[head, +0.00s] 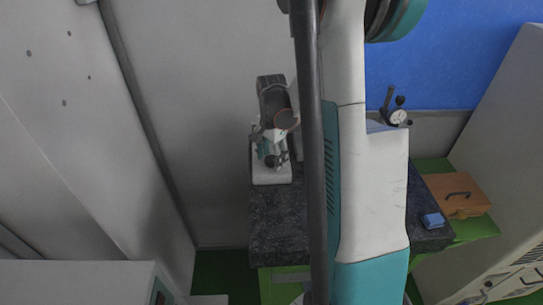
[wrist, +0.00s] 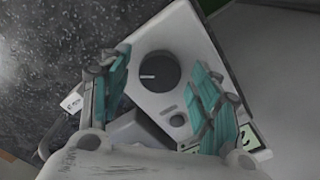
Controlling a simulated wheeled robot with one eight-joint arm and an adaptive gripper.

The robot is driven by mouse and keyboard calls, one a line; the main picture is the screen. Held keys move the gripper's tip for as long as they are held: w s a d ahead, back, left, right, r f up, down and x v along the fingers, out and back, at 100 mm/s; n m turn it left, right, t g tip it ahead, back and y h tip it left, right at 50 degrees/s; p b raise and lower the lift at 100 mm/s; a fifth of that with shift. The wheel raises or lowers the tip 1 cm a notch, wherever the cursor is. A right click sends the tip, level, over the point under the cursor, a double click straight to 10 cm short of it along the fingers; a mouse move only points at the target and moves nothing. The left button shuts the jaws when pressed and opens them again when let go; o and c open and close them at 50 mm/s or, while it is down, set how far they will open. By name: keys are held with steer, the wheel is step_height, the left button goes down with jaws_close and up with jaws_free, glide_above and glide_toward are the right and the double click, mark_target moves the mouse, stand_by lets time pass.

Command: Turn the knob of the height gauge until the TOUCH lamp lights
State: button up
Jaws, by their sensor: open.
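The height gauge's knob (wrist: 158,72) is a dark round dial with a pale index mark on a white panel (wrist: 190,45) in the wrist view. My gripper (wrist: 161,64) is open, its teal-padded fingers on either side of the knob, with a visible gap to it. Below the knob is a small round grey feature (wrist: 178,119); I cannot tell whether it is the TOUCH lamp. A greenish display (wrist: 247,137) is partly hidden by the right finger. In the head view my gripper (head: 267,149) is above the gauge's white base (head: 270,176); contact is unclear.
The dark speckled granite plate (head: 275,222) carries the gauge. My arm hides its middle. A blue block (head: 432,220) lies at its right edge. A dial indicator (head: 396,117) stands at the back right, and a wooden case (head: 457,194) sits beside the plate.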

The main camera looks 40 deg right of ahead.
steer(key=c, duration=1)
steer(key=shift+c, duration=0.2)
steer(key=shift+n, duration=0.3)
steer(key=n+b, duration=0.2)
steer(key=n, duration=0.1)
steer(key=shift+f+b, duration=0.15)
steer(key=shift+b, duration=0.25)
steer(key=n+b, duration=0.2)
steer(key=n, duration=0.4)
steer(key=n+b, duration=0.2)
steer(key=n, duration=0.3)
steer(key=n+b, duration=0.1)
steer(key=n, duration=0.4)
